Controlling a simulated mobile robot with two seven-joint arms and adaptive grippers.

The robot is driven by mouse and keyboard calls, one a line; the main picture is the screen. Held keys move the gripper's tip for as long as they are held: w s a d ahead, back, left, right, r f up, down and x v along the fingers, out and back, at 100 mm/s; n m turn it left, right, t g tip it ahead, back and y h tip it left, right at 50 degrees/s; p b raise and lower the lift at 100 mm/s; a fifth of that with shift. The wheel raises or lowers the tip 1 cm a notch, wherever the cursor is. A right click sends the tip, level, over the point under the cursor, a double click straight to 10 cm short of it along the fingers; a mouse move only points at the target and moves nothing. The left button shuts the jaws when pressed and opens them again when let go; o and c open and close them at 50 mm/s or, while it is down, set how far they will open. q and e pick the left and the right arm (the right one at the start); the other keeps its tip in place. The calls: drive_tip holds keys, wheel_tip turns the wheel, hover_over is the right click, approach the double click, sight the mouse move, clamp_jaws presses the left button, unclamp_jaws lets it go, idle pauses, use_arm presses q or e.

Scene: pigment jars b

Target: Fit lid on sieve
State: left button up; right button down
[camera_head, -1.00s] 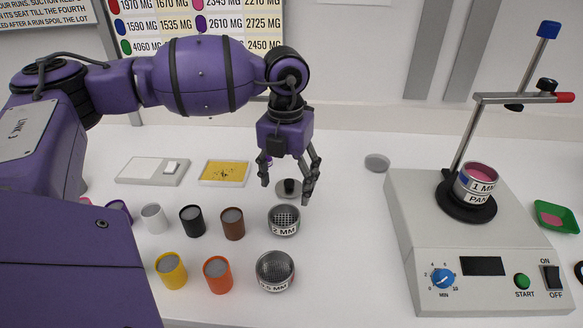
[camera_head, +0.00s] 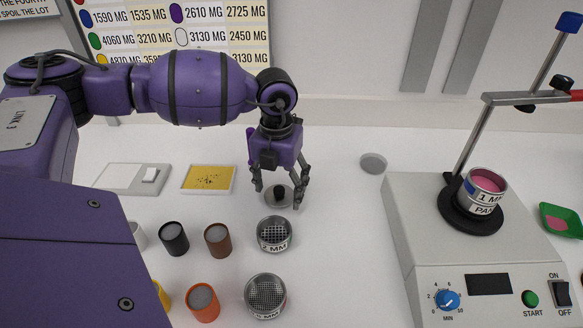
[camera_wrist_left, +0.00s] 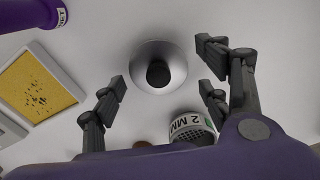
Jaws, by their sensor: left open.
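The lid (camera_head: 279,203) is a grey metal disc with a black knob, lying on the white table. It also shows in the left wrist view (camera_wrist_left: 178,56), between and beyond the fingers. My left gripper (camera_head: 279,197) is open and points down over the lid, its fingers on either side of the knob and not closed on it. On the shaker stands a sieve stack (camera_head: 483,190), labelled 1 MM above PAN, with pink powder in its open top. Loose sieves stand in front of the lid: one marked 2 MM (camera_head: 274,235) and a larger-looking one (camera_head: 265,297). My right gripper is not in view.
The shaker (camera_head: 420,215) has an upright post and a clamp arm (camera_head: 525,97) above the stack. Brown (camera_head: 217,240), black (camera_head: 174,239) and orange (camera_head: 202,303) jars stand left of the sieves. A yellow tray (camera_head: 208,180), a scale and a grey disc (camera_head: 373,163) lie behind. Table between lid and shaker is clear.

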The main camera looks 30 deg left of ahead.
use_arm(q)
drive_tip(key=shift+f, duration=0.65)
drive_tip(key=c, duration=1.1)
drive_tip(key=shift+o, duration=0.2)
drive_tip(key=shift+r, duration=0.1)
